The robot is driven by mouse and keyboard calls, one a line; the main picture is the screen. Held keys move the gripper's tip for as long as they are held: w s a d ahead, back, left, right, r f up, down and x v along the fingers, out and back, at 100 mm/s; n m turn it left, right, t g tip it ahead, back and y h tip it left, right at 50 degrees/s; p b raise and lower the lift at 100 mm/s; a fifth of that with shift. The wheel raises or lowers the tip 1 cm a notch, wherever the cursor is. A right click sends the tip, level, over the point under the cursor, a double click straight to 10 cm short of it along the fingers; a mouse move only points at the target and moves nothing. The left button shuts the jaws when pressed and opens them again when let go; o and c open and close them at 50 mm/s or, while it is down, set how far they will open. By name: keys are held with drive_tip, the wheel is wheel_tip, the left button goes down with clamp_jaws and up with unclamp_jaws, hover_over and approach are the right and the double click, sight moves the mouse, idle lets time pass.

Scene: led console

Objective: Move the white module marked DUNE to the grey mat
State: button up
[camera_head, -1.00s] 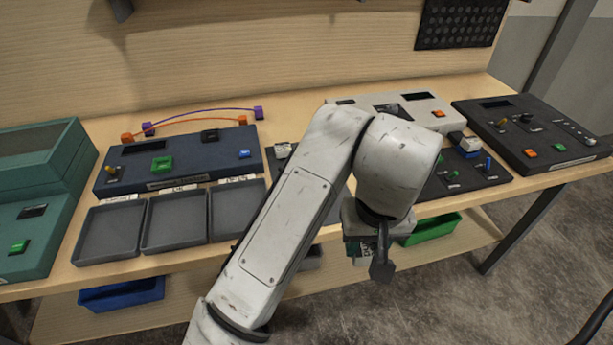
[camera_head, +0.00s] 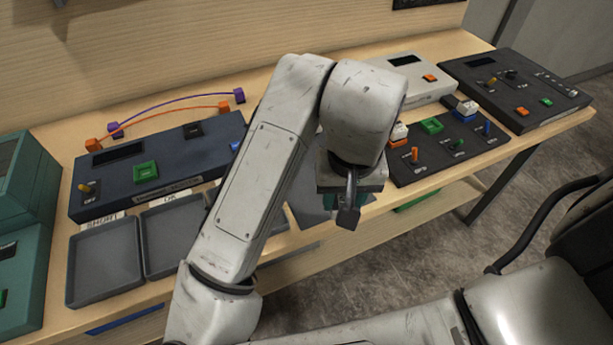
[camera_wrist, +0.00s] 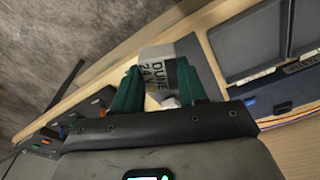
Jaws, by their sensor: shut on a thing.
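My gripper (camera_wrist: 159,80) is shut on the white module marked DUNE (camera_wrist: 155,58), which shows between the two green fingers in the wrist view with its label turned sideways. In the head view my gripper (camera_head: 345,200) hangs near the table's front edge, and the held module is hidden there. A flat grey surface that looks like the grey mat (camera_head: 308,206) shows between my arm and my gripper. My arm covers part of it. I cannot tell the gap between the module and the surface.
A dark blue console (camera_head: 105,185) and grey trays (camera_head: 103,262) lie left of my arm. A dark panel with switches (camera_head: 440,153), a white console (camera_head: 425,88) and a black console (camera_head: 515,85) stand to the right. Orange and purple cables arch at the back left.

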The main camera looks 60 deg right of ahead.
drive_tip(key=w+d+f, duration=0.2)
drive_tip(key=w+f, duration=0.1)
drive_tip(key=w+d+f+p, duration=0.1)
drive_tip(key=w+d+f, duration=0.1)
drive_tip(key=w+f, duration=0.1)
drive_tip(key=w+d+f, duration=0.2)
drive_tip(key=w, duration=0.1)
drive_tip(key=shift+w+f, duration=0.3)
drive_tip(key=shift+f, duration=0.1)
drive_tip(key=shift+f+p, duration=0.3)
drive_tip(key=shift+f, duration=1.2)
drive_tip(key=shift+f, duration=0.15)
drive_tip(key=o, duration=1.1)
drive_tip(key=shift+c, duration=0.2)
